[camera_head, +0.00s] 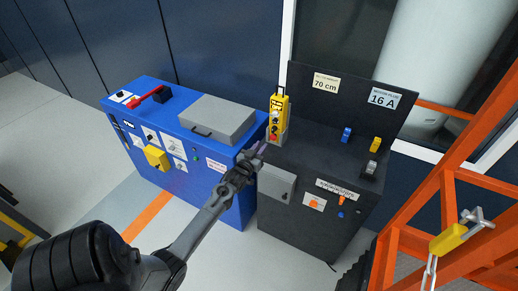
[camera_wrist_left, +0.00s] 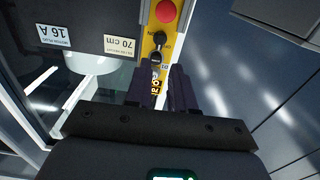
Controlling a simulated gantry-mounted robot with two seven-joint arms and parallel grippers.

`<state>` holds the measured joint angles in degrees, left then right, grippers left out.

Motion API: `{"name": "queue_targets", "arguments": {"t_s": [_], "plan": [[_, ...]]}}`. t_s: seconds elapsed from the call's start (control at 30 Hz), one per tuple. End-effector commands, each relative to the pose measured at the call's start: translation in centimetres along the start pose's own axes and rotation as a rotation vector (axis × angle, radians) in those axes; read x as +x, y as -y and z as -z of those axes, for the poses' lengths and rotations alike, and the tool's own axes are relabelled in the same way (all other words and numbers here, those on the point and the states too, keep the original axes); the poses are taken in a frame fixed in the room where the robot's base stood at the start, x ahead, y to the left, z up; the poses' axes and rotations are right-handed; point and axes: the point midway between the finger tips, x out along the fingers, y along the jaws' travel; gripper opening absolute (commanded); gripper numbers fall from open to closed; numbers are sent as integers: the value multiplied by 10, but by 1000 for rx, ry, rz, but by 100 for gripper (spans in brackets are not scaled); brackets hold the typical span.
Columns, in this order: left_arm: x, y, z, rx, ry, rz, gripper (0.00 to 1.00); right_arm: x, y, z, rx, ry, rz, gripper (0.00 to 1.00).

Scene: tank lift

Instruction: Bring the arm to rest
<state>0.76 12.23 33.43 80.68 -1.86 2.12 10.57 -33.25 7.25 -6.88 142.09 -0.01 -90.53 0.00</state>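My left arm (camera_head: 195,235) reaches in from the lower left of the head view. My left gripper (camera_head: 259,150) is at its end, in front of the gap between the blue cabinet and the dark cabinet. In the left wrist view the dark fingers (camera_wrist_left: 168,88) stand a little apart, and lettering on the yellow pendant (camera_wrist_left: 160,42) shows between them. The gripper looks empty. In the head view the pendant (camera_head: 280,106) hangs upright just beyond the gripper, at the dark cabinet's left edge. My right gripper is not in view.
The blue cabinet (camera_head: 219,200) with a grey box (camera_head: 217,118) on top stands left. The dark cabinet (camera_head: 310,230) with plugs and labels is in the middle. An orange frame (camera_head: 448,215) with a yellow hook block (camera_head: 448,239) is right. The floor (camera_head: 75,190) at left is open.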

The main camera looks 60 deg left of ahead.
Motion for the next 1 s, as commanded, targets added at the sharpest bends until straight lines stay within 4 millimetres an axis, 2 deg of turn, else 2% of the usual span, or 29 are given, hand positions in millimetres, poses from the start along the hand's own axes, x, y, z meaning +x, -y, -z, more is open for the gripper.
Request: {"name": "queue_targets", "arguments": {"t_s": [0.13,0.6,0.73,0.8,0.87,0.97,1.0], "plan": [[-7,0,0,-1,0,1,23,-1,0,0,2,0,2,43],[-9,1,-1,1,3,1,23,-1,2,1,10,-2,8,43],[-19,7,-17,17,31,1,23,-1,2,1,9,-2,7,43],[-32,7,-36,33,65,-10,23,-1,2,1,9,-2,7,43],[-49,-4,-54,56,97,-44,23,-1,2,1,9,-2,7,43],[-86,-48,-66,93,131,-149,23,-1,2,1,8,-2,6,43],[-102,-70,-70,105,165,-191,23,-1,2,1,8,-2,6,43]]}}
